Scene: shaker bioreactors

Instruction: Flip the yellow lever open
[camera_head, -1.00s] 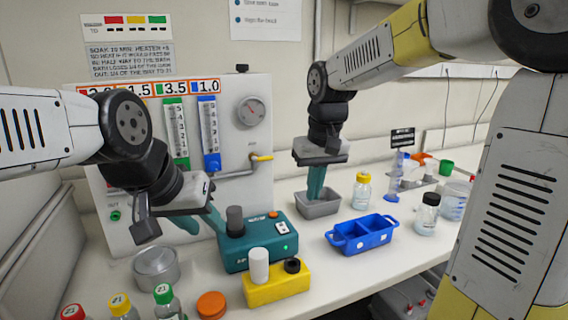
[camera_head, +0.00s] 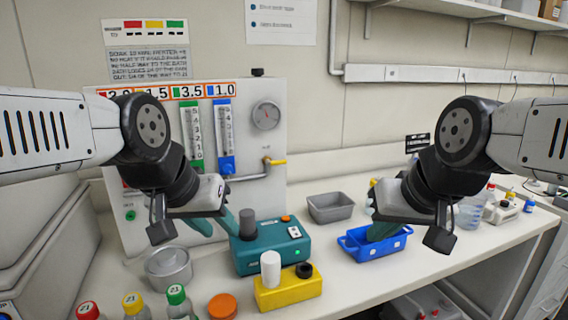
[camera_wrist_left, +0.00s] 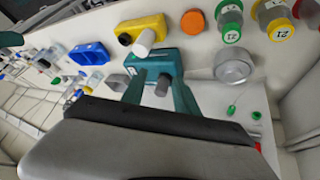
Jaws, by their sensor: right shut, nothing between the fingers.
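The yellow lever (camera_head: 276,161) is at the end of a grey pipe on the right side of the white flow-meter panel (camera_head: 262,190). It points right, roughly level, and nothing touches it. My left gripper (camera_head: 214,226) is in front of the panel's lower part, left of and below the lever. Its teal fingers are apart and empty in the left wrist view (camera_wrist_left: 158,82). My right gripper (camera_head: 385,229) is over the blue tray, right of and below the lever, with its fingers together. The lever cannot be made out in the left wrist view.
A teal device (camera_head: 270,255) and a yellow block (camera_head: 290,291) stand below the lever. A grey bin (camera_head: 331,208) and the blue tray (camera_head: 364,250) lie to the right. A metal dish (camera_head: 168,268) and several capped bottles are at front left.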

